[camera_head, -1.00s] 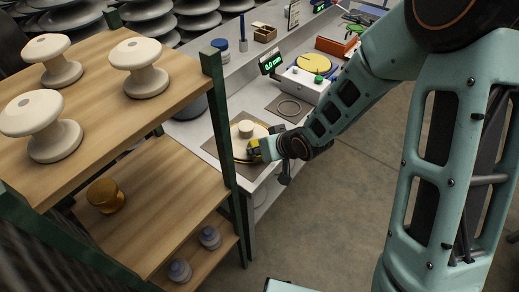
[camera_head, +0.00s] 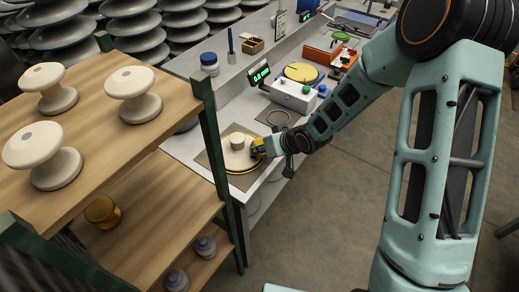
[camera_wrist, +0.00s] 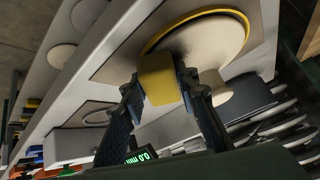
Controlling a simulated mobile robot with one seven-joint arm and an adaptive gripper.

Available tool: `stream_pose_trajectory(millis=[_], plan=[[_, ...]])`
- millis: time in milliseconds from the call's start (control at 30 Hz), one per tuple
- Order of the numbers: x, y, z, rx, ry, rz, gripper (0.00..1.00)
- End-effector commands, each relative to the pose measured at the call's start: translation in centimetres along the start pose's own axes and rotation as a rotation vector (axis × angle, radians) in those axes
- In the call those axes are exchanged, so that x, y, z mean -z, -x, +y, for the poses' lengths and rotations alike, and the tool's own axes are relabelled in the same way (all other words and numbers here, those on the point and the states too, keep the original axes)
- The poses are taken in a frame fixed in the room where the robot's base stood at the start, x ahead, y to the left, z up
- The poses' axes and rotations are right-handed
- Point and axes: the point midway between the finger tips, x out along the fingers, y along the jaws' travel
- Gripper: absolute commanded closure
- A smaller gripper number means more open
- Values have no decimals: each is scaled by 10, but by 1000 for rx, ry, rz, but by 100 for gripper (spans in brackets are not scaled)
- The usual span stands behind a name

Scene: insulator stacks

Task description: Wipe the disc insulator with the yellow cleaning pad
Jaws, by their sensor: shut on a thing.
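The disc insulator (camera_head: 236,157) is cream-coloured with a raised middle knob and lies flat on a mat on the grey bench. In the wrist view the disc (camera_wrist: 222,40) shows with a yellow ring around its edge. My gripper (camera_head: 262,150) is at the right edge of the disc. In the wrist view my gripper (camera_wrist: 160,82) is shut on the yellow cleaning pad (camera_wrist: 159,79), which overlaps the disc's edge. I cannot tell whether the pad presses on it. The pad (camera_head: 257,146) is partly hidden by the gripper in the head view.
A wooden shelf (camera_head: 120,140) with several cream spool insulators stands at the left, its green post close to the disc. Behind the disc are a dark ring (camera_head: 278,118), a green display (camera_head: 260,74) and a white box (camera_head: 293,95).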

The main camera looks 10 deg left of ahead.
Motion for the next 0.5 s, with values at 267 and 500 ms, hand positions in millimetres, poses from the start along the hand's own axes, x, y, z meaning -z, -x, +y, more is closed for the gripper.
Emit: stream_pose_trajectory(millis=[267,500], plan=[[-6,-2,-7,1,2,-2,91],[-17,2,-26,3,2,-6,91]])
